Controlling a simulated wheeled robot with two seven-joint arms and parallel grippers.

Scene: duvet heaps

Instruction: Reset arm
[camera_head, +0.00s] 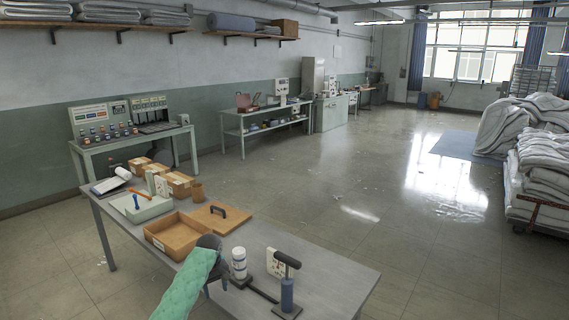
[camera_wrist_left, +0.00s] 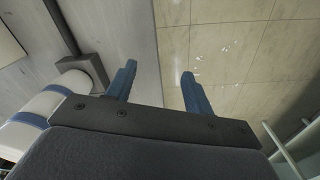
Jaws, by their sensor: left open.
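My left gripper (camera_head: 215,284) hangs beside the near edge of the grey work table (camera_head: 330,273), with a green quilted sleeve (camera_head: 185,288) on its arm. In the left wrist view its two blue fingers (camera_wrist_left: 158,72) stand apart with nothing between them. One finger is over the table edge and the other is over the tiled floor. My right gripper is not in view.
Near the left gripper stand a white bottle (camera_head: 239,264) and a blue post with a black handle (camera_head: 287,292). An open wooden box (camera_head: 173,236), a lid (camera_head: 218,216) and several cartons are farther left.

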